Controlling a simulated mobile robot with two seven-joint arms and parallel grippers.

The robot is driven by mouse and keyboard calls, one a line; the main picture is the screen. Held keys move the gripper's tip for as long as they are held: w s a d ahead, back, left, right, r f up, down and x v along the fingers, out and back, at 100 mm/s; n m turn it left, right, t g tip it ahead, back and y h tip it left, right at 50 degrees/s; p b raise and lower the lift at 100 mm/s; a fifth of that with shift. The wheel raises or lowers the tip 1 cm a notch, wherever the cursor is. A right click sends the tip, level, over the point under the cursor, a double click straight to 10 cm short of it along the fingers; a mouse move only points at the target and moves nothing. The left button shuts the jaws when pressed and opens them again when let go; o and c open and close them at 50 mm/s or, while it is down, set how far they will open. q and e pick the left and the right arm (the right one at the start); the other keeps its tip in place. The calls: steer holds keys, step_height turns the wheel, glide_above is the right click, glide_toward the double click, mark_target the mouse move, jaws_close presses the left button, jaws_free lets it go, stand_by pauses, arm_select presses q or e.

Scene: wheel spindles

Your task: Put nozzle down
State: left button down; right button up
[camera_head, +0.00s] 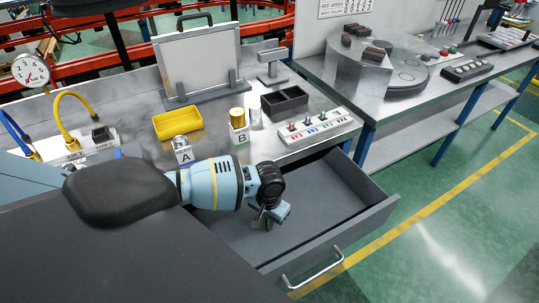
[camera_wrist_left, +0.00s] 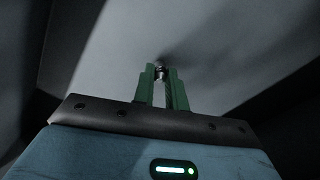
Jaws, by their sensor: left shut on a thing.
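My left gripper (camera_head: 266,218) points down inside the open grey drawer (camera_head: 325,190) of the workbench. In the left wrist view the green fingers of this gripper (camera_wrist_left: 162,78) are shut on a small metallic piece, which I take to be the nozzle (camera_wrist_left: 160,73). Most of the nozzle is hidden between the fingers, and a grey surface lies beyond it. In the head view the nozzle is too small to tell apart from the fingers. I cannot tell whether it touches the drawer floor. My right gripper is not in view.
The drawer's front wall with a handle (camera_head: 313,268) stands near the gripper. On the bench behind are a yellow bin (camera_head: 178,123), blocks marked A (camera_head: 183,155) and B (camera_head: 239,134), a black tray (camera_head: 285,101) and a white switch strip (camera_head: 318,127). The drawer's right part is empty.

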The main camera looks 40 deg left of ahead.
arm_select(q)
steer(key=c, duration=1.9)
jaws_free()
steer(key=shift+f, duration=0.1)
steer(key=o, duration=0.5)
steer(key=shift+c, duration=0.2)
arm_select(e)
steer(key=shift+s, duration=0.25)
